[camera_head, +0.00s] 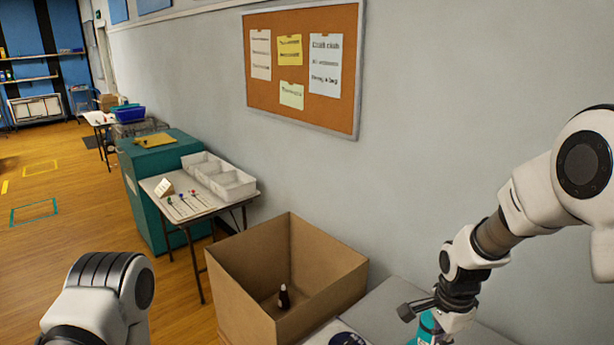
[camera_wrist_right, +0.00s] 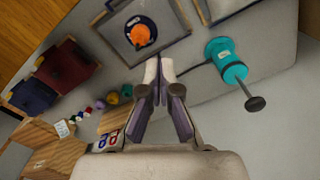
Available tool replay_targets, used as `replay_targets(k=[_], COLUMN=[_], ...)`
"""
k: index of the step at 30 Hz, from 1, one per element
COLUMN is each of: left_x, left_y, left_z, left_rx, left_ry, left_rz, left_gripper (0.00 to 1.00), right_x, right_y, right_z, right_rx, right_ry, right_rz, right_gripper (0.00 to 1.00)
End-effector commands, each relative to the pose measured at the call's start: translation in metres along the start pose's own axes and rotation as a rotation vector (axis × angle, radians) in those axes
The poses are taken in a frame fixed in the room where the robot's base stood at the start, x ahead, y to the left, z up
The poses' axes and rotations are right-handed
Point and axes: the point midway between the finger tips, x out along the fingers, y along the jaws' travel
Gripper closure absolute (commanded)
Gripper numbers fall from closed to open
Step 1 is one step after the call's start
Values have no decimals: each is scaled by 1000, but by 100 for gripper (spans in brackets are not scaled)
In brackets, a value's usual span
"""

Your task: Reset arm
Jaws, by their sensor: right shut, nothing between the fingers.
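My right gripper (camera_wrist_right: 160,70) shows in the right wrist view with its two fingers together and nothing between them. It is above the grey table, clear of the things in that view. In the head view my right arm comes in from the right and bends down to the table's edge; its fingers cannot be made out there. My left arm shows only as a white link at the bottom left, and its gripper is out of the picture.
A teal device (camera_wrist_right: 226,62) with a dark knob stands close by my right gripper. An orange item (camera_wrist_right: 141,35) sits in a tray. An open cardboard box (camera_head: 238,299) holds a dark bottle (camera_head: 284,297). A folding table (camera_head: 160,184) bears white bins (camera_head: 235,187). Wooden floor is free at left.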

Motion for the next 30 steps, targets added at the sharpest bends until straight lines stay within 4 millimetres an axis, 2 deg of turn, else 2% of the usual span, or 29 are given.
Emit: replay_targets(k=[10, 14, 17, 20, 23, 25, 28, 29, 30], left_x=[32, 47, 61, 78, 104, 124, 154, 162, 165], left_y=[0, 0, 0, -1, -1, -1, -1, -1, -1], left_z=[0, 0, 0, 0, 0, 0, 0, 0, 0], left_rx=[0, 0, 0, 0, 0, 0, 0, 0, 0], left_ry=[1, 1, 0, -1, -1, -1, 0, 0, -1], left_rz=[0, 0, 0, 0, 0, 0, 0, 0, 0], left_gripper=[35, 35, 35, 35, 35, 35, 35, 35, 35], right_x=[85, 126, 164, 209, 271, 318, 376, 391, 396], right_y=[28, 54, 80, 114, 162, 205, 272, 291, 305], right_z=[6, 12, 18, 26, 38, 49, 66, 71, 74], right_rx=[0, 0, 1, -8, -69, -161, -384, -488, -627], right_ry=[-25, -42, -58, -77, -109, -142, -199, -213, -215], right_rz=[117, 194, 263, 330, 393, 420, 405, 378, 323], right_gripper=[100, 100, 100, 100, 100, 100, 100, 100, 100])
